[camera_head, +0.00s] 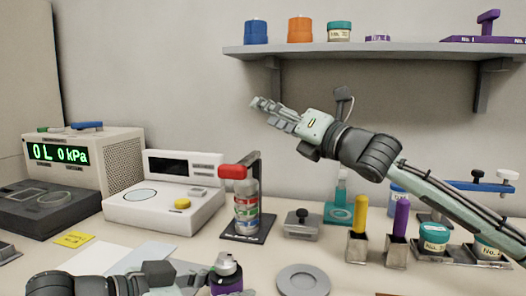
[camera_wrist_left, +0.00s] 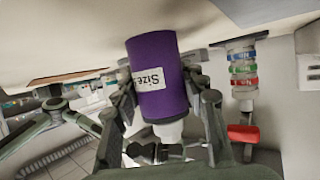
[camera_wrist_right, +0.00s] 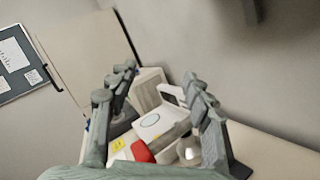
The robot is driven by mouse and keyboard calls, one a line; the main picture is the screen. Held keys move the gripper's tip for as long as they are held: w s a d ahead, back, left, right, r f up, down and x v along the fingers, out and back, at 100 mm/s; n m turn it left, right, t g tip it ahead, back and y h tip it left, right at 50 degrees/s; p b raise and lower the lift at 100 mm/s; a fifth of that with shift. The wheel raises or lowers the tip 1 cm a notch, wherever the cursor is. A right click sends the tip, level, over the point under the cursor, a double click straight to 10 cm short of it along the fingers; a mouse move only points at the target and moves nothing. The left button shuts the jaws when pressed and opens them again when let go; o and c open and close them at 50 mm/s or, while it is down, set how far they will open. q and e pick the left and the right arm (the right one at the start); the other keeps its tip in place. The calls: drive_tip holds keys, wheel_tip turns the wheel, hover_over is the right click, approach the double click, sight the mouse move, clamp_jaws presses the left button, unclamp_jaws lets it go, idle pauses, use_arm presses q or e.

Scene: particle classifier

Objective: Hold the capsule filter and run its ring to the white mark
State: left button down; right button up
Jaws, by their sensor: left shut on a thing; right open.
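My left gripper (camera_wrist_left: 163,88) is shut on a purple cylinder (camera_wrist_left: 152,62), which I take to be the capsule filter. It has a white label reading "Size", a dark rim and a white end piece (camera_wrist_left: 170,131). In the head view its pale and grey top and purple body (camera_head: 228,289) show at the bottom edge, beside my left gripper (camera_head: 203,280). I cannot make out its ring or a white mark. My right gripper (camera_head: 262,104) is raised in front of the wall, open and empty, well away from the cylinder; it also shows in the right wrist view (camera_wrist_right: 160,84).
A red-topped clear column with coloured bands (camera_head: 246,206) stands on a dark base behind the cylinder. A round grey dish (camera_head: 303,282) lies to the right. Purple (camera_head: 401,217) and yellow (camera_head: 360,213) handled tools stand in holders farther right. A shelf (camera_head: 380,52) spans above.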

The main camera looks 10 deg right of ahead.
drive_tip(key=s+a+r+n+g+y, duration=0.95)
drive_tip(key=a+r+n+y, duration=0.2)
drive_tip(key=n, duration=0.45)
drive_tip(key=s+a+f+n+g+h, duration=0.35)
drive_tip(key=s+a+n+g, duration=0.2)
drive_tip(key=s+n, duration=0.2)
drive_tip(key=s+a+f+n+g+h, duration=0.3)
drive_tip(key=s+a+n+g+h, duration=0.15)
drive_tip(key=s+n+g, duration=0.35)
drive_tip(key=n+t+h, duration=0.3)
drive_tip(key=t+h, duration=0.3)
drive_tip(key=h, duration=1)
hover_over(225, 255)
wheel_tip(225, 255, down, 12)
drive_tip(key=shift+y, duration=0.25)
wheel_tip(225, 255, down, 11)
drive_tip(key=shift+r, duration=0.1)
